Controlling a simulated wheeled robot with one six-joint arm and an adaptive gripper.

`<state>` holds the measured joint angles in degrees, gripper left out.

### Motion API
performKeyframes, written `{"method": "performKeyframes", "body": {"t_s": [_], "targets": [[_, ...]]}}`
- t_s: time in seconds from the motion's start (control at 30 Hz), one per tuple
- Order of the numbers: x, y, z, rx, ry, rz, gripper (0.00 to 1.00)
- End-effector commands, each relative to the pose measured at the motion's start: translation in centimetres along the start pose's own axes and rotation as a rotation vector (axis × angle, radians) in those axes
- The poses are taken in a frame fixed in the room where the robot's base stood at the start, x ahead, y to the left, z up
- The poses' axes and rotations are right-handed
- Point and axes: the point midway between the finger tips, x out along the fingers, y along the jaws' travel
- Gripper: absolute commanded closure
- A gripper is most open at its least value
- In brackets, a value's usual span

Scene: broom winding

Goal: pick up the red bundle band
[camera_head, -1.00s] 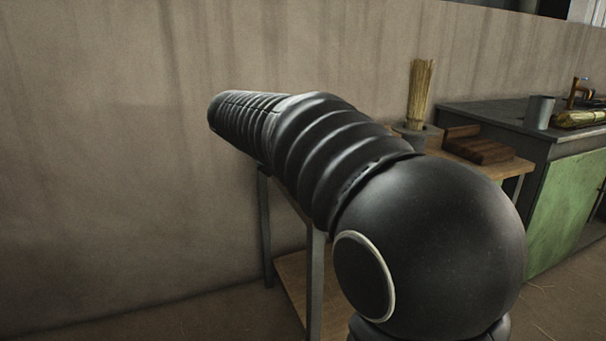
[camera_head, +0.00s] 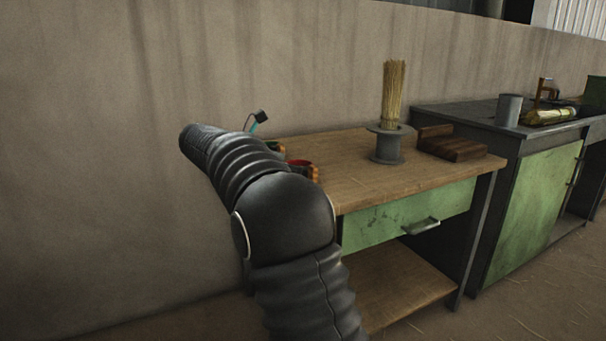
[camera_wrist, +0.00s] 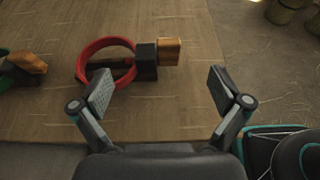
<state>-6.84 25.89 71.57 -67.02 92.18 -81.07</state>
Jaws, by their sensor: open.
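The red bundle band (camera_wrist: 84,56) lies on the wooden tabletop (camera_wrist: 50,115) in the wrist view. It is a red ring with a dark block and an orange-brown tab (camera_wrist: 169,52) on its right side. My gripper (camera_wrist: 160,88) is open and empty, its two fingers spread above the table edge. The left finger overlaps the near part of the ring in the picture; I cannot tell whether they touch. In the head view the red band (camera_head: 299,163) shows partly behind my arm, at the table's left end. My gripper is hidden there.
A green band (camera_wrist: 8,75) with an orange tab lies left of the red one. A straw bundle (camera_head: 393,95) stands in a grey holder (camera_head: 388,146) farther right on the table, beside a brown wooden block (camera_head: 452,148). A green cabinet (camera_head: 530,200) stands to the right.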

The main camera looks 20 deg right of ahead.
Motion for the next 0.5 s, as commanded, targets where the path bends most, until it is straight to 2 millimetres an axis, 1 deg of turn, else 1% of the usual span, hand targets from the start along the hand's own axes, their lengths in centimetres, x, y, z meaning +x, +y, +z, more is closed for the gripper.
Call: {"method": "performKeyframes", "body": {"t_s": [0.03, 0.1, 0.37, 0.5], "targets": [[0.8, 0.0, -0.1, 0.001, 0.000, -0.001, 0.01], [1.4, 0.0, -0.1, 0.001, 0.000, 0.000, 0.01], [2.6, 0.2, -0.2, 0.001, 0.001, 0.001, 0.01], [4.3, 0.6, -0.5, 0.001, 0.001, -0.002, 0.01]]}}
